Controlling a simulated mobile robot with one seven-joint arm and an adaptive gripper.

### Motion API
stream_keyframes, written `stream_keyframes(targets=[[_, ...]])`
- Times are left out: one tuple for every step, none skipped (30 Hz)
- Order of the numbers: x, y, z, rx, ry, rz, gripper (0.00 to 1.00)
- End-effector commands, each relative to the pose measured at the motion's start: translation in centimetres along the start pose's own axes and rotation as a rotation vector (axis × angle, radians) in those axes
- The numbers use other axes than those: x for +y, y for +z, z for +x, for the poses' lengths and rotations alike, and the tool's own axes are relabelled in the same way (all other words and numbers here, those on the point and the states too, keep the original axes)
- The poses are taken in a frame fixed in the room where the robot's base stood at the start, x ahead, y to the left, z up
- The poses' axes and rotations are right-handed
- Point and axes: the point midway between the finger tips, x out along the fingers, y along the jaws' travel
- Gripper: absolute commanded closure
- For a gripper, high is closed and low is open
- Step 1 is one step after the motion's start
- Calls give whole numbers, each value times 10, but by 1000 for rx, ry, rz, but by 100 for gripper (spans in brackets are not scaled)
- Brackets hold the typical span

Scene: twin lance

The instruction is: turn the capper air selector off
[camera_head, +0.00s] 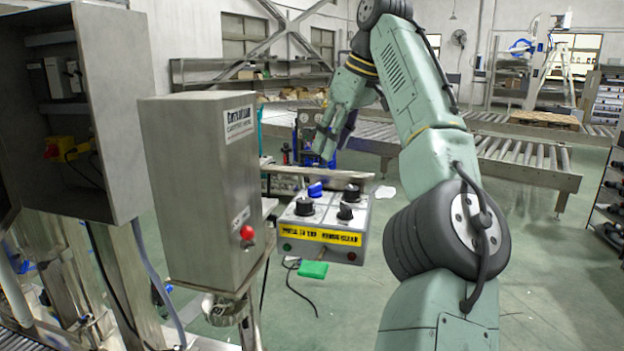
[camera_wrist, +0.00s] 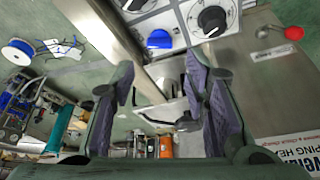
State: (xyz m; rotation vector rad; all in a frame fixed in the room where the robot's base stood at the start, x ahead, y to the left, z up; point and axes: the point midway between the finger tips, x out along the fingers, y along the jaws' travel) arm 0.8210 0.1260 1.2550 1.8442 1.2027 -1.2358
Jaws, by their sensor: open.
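A grey control box (camera_head: 375,232) with a yellow label strip carries one blue knob (camera_head: 315,189) and three black knobs, one of them the front right knob (camera_head: 345,212). I cannot read which knob is the capper air selector. In the wrist view the blue knob (camera_wrist: 159,40) and a black knob (camera_wrist: 211,20) on a white dial plate show at the top. My gripper (camera_head: 325,150) hangs above and behind the box, apart from it. In the wrist view my gripper (camera_wrist: 158,68) has its two fingers spread, with nothing held between them.
A steel cabinet (camera_head: 195,190) with a red button (camera_head: 247,232) stands left of the box. A metal rail (camera_head: 335,174) runs behind the knobs. A green block (camera_head: 313,269) shows below the box front. An open cabinet (camera_head: 105,90) is far left.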

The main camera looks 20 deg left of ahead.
Motion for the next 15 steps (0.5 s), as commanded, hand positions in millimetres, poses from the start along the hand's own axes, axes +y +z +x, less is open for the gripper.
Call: stream_keyframes(targets=[[0, 1, 8, -1, -3, -2, 58], [1, 1, 12, -1, -4, -2, 58], [0, 1, 17, 1, -3, -2, 58], [0, 1, 20, 4, -3, -2, 58], [0, 1, 28, 1, -3, -1, 58], [0, 0, 36, 1, -4, -3, 58], [0, 0, 42, 1, -4, -1, 58], [0, 0, 46, 3, -3, -1, 58], [0, 0, 54, 2, -3, -1, 58], [0, 0, 60, 2, -3, 0, 58], [0, 0, 65, 2, -3, 0, 58], [0, 0, 72, 3, -3, 0, 58], [0, 0, 76, 4, -1, 1, 58], [0, 0, 80, 3, -2, 1, 58], [0, 0, 84, 2, -1, 2, 58]])
